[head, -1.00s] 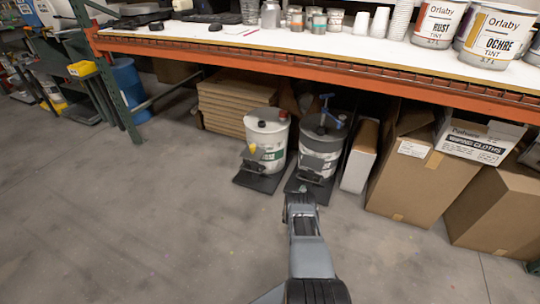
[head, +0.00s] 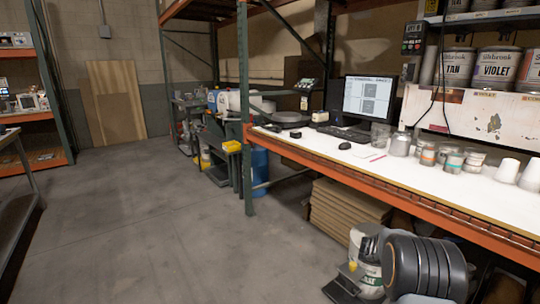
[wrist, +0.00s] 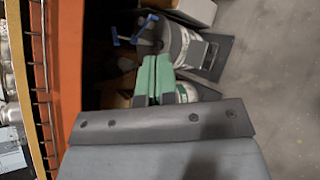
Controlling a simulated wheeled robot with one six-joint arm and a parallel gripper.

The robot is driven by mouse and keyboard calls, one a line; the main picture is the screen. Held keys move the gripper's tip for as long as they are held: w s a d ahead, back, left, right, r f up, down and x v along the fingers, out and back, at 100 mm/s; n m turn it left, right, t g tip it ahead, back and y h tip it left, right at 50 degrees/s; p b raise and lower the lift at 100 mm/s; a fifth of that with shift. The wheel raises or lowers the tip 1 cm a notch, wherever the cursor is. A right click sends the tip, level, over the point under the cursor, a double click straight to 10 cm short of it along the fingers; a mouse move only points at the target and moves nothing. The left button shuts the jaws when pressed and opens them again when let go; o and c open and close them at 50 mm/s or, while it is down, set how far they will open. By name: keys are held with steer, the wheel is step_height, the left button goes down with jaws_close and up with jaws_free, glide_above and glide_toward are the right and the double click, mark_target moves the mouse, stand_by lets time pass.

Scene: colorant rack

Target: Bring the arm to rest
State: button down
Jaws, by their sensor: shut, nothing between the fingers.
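My gripper (wrist: 154,80) shows in the wrist view as two green fingers pressed together, shut and empty. It points toward the pails under the bench, apart from them as far as I can tell. In the head view the gripper is not visible; only a dark ribbed part of my arm (head: 430,268) shows at the lower right. It hides part of the white pail (head: 365,262).
The white-topped bench (head: 330,155) with its orange beam (head: 400,197) runs along the right, holding a monitor (head: 368,97) and several small cans. A green rack post (head: 245,130) stands at its far end. Stacked cardboard (head: 345,208) lies beneath. Open concrete floor (head: 140,230) spreads left.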

steer(key=s+a+r+m+t+y+p, duration=0.1)
steer(key=s+a+r+m+y+p, duration=0.3)
steer(key=s+a+r, duration=0.6)
steer(key=s+a+r+m+t+y+p, duration=0.2)
steer(key=s+a+r+y+p, duration=0.6)
steer(key=a, duration=1.1)
steer(key=s+r+m+p, duration=0.1)
steer(key=s+r+m, duration=0.1)
steer(key=r, duration=0.4)
steer(key=shift+s+r+t+y+p, duration=0.2)
steer(key=shift+s+t+y+p, duration=0.15)
steer(key=shift+s, duration=0.35)
